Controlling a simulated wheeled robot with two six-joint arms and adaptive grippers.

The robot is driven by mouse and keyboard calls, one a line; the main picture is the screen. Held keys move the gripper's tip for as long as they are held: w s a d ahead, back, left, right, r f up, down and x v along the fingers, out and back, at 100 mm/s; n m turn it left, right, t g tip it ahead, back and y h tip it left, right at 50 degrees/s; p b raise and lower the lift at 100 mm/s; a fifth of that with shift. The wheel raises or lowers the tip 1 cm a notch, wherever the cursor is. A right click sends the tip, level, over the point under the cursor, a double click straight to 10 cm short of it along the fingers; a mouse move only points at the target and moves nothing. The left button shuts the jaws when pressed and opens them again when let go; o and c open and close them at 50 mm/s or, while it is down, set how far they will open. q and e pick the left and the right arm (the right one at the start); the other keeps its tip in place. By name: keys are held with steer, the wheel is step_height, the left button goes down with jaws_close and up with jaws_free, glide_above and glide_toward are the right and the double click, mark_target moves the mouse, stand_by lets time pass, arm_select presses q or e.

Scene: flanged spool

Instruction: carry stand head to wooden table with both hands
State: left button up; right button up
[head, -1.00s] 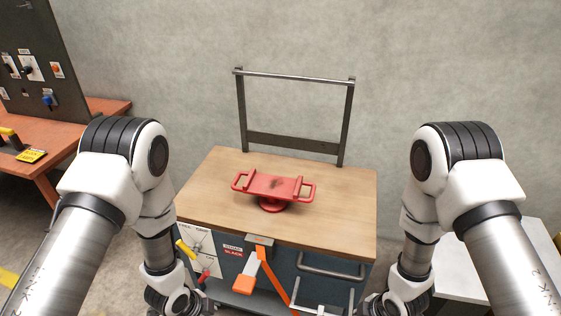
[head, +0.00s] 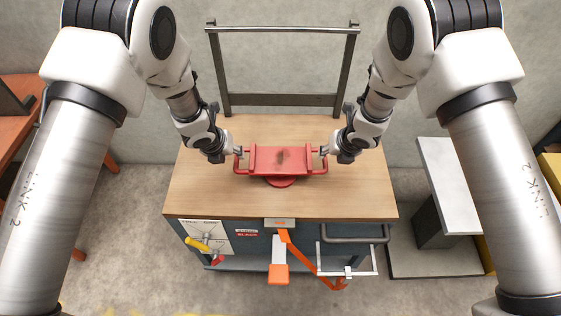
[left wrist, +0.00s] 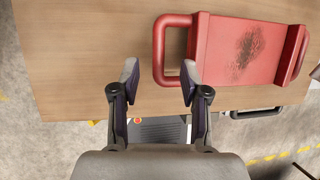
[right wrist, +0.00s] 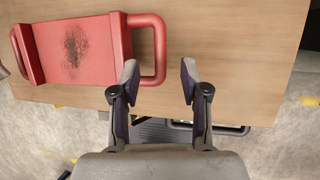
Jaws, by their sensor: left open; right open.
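The red stand head (head: 285,158) has a flat plate with a dark smudge, raised ends and a loop handle at each side. It rests on its round base on the wooden worktop (head: 345,200). My left gripper (left wrist: 159,78) is open at the left handle (left wrist: 158,45); in the left wrist view the handle's outer bar lines up between the fingers. My right gripper (right wrist: 159,78) is open at the right handle (right wrist: 160,45), lined up likewise. I cannot tell how deep the bars lie between the fingers.
A dark metal frame (head: 280,99) rises behind the worktop. An orange strap (head: 300,255) and a drawer handle (head: 357,233) are at the bench front. A reddish table (head: 15,125) stands left and a light grey surface (head: 450,185) right. The worktop around the stand head is clear.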

mark_target(236, 159)
arm_select(q)
steer(key=x, duration=0.6)
steer(key=shift+w+f, duration=0.15)
steer(key=shift+f, duration=0.25)
arm_select(e)
steer(key=x, duration=0.6)
steer(key=shift+w+f, duration=0.1)
steer(key=shift+f, duration=0.25)
arm_select(q)
steer(key=shift+r, duration=0.1)
jaws_close()
arm_select(e)
steer(key=shift+r, duration=0.1)
jaws_close()
steer(key=shift+r, duration=0.1)
